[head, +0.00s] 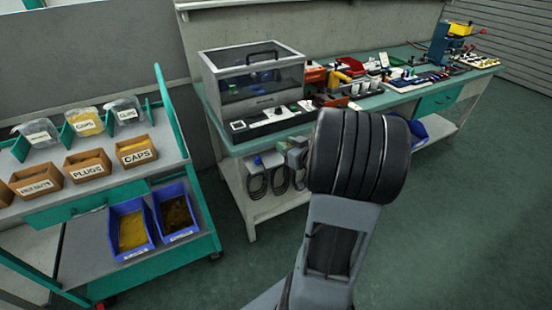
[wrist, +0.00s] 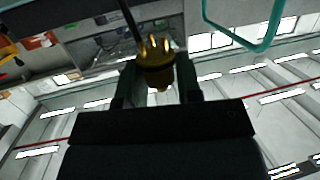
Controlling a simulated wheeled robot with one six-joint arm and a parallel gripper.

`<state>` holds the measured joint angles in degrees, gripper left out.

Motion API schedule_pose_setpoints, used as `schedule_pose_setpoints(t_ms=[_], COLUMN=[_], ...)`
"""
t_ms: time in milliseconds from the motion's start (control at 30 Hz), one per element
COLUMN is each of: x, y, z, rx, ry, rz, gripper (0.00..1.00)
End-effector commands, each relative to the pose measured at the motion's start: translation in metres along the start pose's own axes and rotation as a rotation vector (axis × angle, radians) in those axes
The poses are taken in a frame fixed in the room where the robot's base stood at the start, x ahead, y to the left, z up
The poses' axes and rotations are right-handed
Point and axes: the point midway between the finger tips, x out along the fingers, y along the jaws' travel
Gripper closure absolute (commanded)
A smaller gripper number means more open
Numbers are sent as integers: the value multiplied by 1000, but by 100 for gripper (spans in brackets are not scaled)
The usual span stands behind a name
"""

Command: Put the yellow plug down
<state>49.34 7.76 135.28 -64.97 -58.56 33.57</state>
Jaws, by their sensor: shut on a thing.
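The yellow plug (wrist: 155,58) shows in the wrist view, with bright prongs at its top and a narrower end below. My gripper (wrist: 157,76) is shut on it, one dark finger at each side. The plug is held in the air, with no surface seen touching it. In the head view my dark arm link covers the middle, and I cannot make out the plug there. A cardboard box labelled PLUGS (head: 88,172) stands on the cart at the left.
The cart (head: 110,196) also carries boxes labelled CAPS (head: 136,157), clear bags and blue bins (head: 131,232). The workbench (head: 220,135) holds a clear-sided case (head: 252,75) and many small parts. Cables hang under its front edge. Open green floor (head: 450,220) lies at the right.

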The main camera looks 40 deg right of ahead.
Motion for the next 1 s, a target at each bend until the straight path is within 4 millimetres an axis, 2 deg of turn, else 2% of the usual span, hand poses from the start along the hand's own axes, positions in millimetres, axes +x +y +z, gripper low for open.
schedule_pose_setpoints(t_ms=[300, 400, 600, 867, 1000], x=[80, 97, 120, 129, 135], y=[28, 33, 41, 44, 46], z=[23, 40, 58, 65, 76], rx=[2, 4, 1, 0, 2], ry=[-1, -2, 0, 1, 0], rz=[-3, -3, -1, -2, -1], gripper=[95, 95, 95, 95, 95])
